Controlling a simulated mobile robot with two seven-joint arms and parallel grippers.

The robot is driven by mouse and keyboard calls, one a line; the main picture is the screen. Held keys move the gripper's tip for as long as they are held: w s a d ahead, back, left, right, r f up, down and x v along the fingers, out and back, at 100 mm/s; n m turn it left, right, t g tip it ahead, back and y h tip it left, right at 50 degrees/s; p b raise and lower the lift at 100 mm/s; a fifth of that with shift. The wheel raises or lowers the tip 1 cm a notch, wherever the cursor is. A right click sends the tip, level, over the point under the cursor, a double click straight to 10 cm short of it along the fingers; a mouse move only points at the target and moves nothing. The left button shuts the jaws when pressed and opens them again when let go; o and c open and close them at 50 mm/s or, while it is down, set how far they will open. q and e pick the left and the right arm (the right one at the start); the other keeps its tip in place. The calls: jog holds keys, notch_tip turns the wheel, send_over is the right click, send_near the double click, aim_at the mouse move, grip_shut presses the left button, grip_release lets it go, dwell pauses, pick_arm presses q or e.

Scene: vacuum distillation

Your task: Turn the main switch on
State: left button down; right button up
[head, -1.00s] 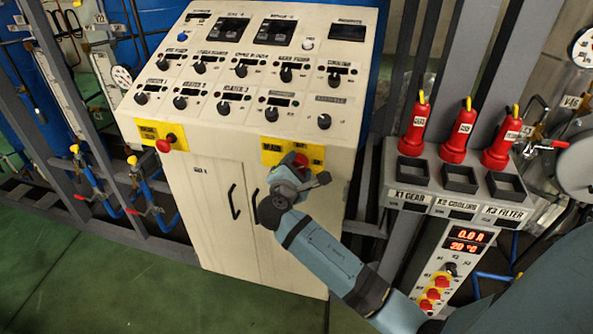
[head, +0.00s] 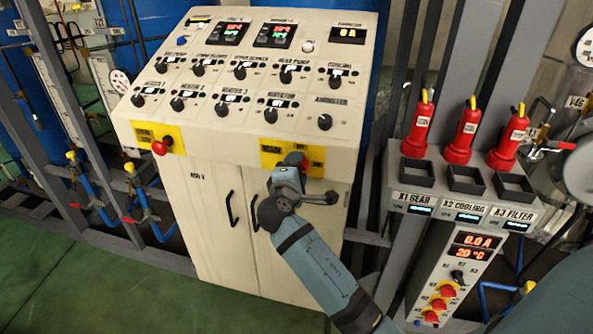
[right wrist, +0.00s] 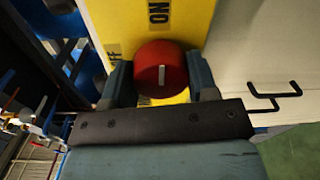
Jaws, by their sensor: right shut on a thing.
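The main switch is a red round knob (right wrist: 161,70) on a yellow plate (right wrist: 185,20) with "ON" and "OFF" labels. In the head view the red knob (head: 293,161) sits on the yellow plate (head: 312,156) at the cabinet's front right edge, partly hidden by my gripper. My right gripper (right wrist: 163,82) is shut on the knob, one finger on each side. It also shows in the head view (head: 289,170). The white mark on the knob stands near upright in the wrist view. The panel displays (head: 272,35) are lit. My left gripper is not in view.
A second yellow plate with a red button (head: 161,146) is at the cabinet's left. At right stands a grey post panel with several red plugs (head: 463,138) and lit displays.

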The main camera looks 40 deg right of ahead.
dwell(0.3)
jog(key=o, duration=0.9)
jog(key=b+v, duration=0.1)
jog(key=v, duration=0.6)
jog(key=shift+s+a, duration=0.2)
jog(key=shift+f, duration=0.1)
jog(key=s+a+f+t+y+p, duration=0.1)
jog(key=s+a+f+y+p, duration=0.2)
jog(key=f+y, duration=0.45)
jog(key=s+a+f+m+y+p, duration=0.1)
jog(key=s+a+f+m+y, duration=0.1)
jog(key=s, duration=0.4)
jog(key=s+a+f+m+g+y+p, duration=0.1)
jog(key=s+a+f+m+y+p, duration=0.1)
jog(key=s+f, duration=0.4)
jog(key=s+a+f+m+y+p, duration=0.2)
jog(key=s+a+f+m+y, duration=0.1)
jog(key=s, duration=0.4)
jog(key=shift+s+a+f+g+y, duration=0.1)
jog(key=shift+a+f+g+y, duration=0.05)
jog(key=shift+a+f+y, duration=0.35)
jog(key=shift+s+a+f+g+y, duration=0.15)
jog(key=shift+a+f+y, duration=0.1)
jog(key=shift+f+y, duration=0.3)
